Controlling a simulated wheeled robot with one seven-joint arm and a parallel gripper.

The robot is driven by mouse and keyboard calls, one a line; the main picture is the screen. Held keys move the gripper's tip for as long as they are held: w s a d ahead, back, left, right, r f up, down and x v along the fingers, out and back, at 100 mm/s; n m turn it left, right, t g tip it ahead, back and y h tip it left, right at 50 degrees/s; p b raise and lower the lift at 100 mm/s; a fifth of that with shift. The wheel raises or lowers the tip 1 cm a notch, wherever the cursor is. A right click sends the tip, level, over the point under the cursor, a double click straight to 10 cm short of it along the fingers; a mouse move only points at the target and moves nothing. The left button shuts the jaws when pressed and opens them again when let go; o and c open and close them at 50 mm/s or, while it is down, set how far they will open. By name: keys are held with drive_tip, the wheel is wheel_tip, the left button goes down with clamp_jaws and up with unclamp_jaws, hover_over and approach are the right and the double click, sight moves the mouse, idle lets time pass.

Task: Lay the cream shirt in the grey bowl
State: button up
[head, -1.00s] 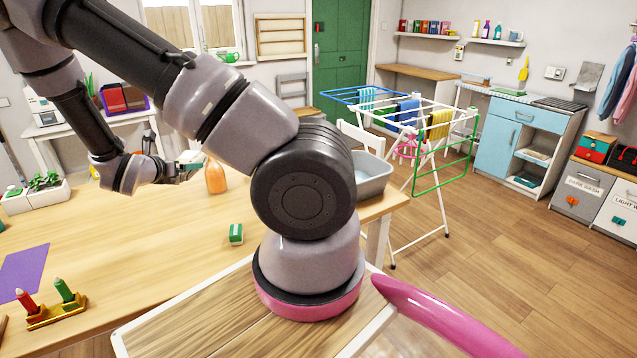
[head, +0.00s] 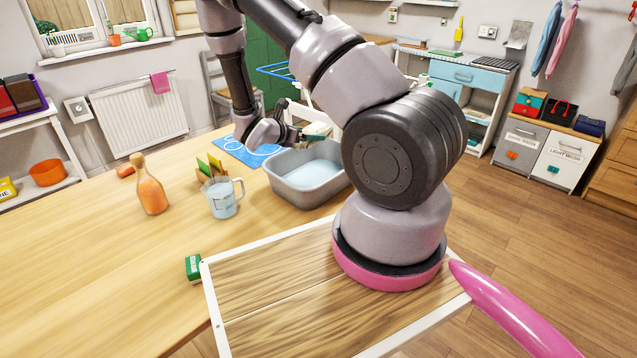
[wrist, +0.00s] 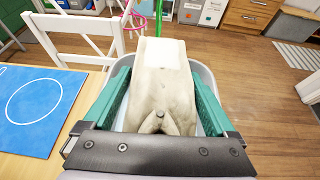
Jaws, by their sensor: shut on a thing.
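The cream shirt (wrist: 158,85) is a folded, pale bundle held between the teal fingers of my gripper (wrist: 163,100) in the wrist view. My gripper (head: 314,133) is shut on it, and in the head view it hangs above the far side of the grey bowl (head: 322,198). The bowl is a rectangular grey tub on the table with a pale blue inside. In the wrist view its rim (wrist: 207,78) shows around and below the shirt. The shirt hides much of the bowl there, and I cannot tell the exact gap between them.
A blue mat with a white circle (wrist: 40,105) lies beside the bowl. A measuring jug (head: 222,198), an orange bottle (head: 149,188) and a card rack stand to the left. A white chair (wrist: 75,35) stands beyond the table edge.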

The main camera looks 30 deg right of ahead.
drive_tip(key=shift+s+d+f, duration=0.1)
drive_tip(key=shift+d+f, duration=0.1)
drive_tip(key=shift+f, duration=1.55)
drive_tip(key=shift+s+d+f, duration=0.1)
drive_tip(key=shift+d+f, duration=0.1)
drive_tip(key=shift+f, duration=1.55)
drive_tip(key=shift+d+f, duration=0.2)
drive_tip(key=shift+f, duration=1.55)
drive_tip(key=shift+f, duration=0.15)
